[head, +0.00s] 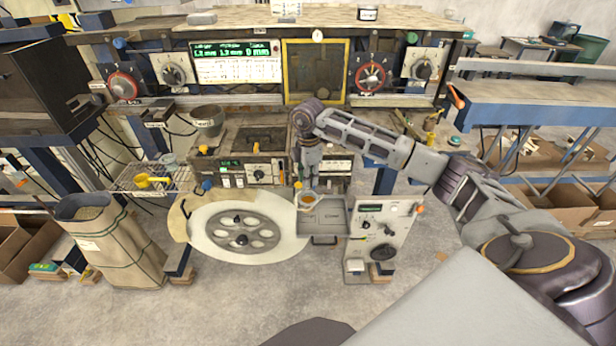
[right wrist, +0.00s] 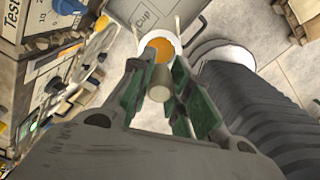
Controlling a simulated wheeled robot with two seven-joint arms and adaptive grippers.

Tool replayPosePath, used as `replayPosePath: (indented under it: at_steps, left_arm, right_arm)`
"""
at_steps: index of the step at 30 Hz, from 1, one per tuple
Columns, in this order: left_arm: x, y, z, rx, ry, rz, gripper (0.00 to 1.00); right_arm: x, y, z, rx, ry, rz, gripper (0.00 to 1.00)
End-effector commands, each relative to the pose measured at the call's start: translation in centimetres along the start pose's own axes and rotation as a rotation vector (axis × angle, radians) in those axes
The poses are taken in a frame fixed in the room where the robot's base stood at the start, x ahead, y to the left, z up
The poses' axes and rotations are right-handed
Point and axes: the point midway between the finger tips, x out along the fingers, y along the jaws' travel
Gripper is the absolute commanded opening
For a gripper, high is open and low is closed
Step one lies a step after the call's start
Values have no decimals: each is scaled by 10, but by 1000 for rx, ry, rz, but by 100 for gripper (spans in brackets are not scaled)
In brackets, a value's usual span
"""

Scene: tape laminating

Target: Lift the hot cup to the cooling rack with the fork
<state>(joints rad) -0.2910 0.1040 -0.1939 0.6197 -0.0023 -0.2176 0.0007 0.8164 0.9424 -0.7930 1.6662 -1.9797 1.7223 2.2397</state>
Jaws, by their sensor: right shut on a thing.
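My right gripper (head: 308,182) points down at the middle of the bench front. In the right wrist view its green-edged fingers (right wrist: 160,92) are shut on the pale handle of the fork (right wrist: 161,84). Two thin pale prongs reach forward on either side of the hot cup (right wrist: 160,46), a white-rimmed cup with orange contents. In the head view the cup (head: 308,198) shows under the gripper, at the back left of a grey box. I cannot tell whether the cup is lifted or resting. The cooling rack (head: 128,184), a wire tray, is at the left. My left gripper is out of view.
The grey box (head: 323,222) carries the word "Cup" in the wrist view. A large reel (head: 240,236) on a pale disc lies between it and the rack.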

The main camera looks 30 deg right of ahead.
Motion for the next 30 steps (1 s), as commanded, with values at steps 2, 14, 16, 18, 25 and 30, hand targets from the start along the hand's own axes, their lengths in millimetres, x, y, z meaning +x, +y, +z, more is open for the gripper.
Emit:
replayPosePath:
  at_steps: [2, 14, 16, 18, 25, 30]
  left_arm:
    - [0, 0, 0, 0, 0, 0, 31]
    - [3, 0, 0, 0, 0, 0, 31]
    - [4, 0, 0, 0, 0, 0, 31]
    - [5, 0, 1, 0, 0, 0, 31]
    - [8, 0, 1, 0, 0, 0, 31]
    - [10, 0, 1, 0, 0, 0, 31]
  right_arm:
    - [0, 0, 0, 0, 0, 1, 0]
    - [-1, 0, 0, -78, 1, 1, 0]
    - [-1, 0, 0, -120, 1, 1, 0]
    - [-2, 0, 0, -163, 1, 0, 0]
    - [-4, 0, 0, -300, 2, 2, 0]
    - [-6, 0, 0, -401, 2, 2, 0]
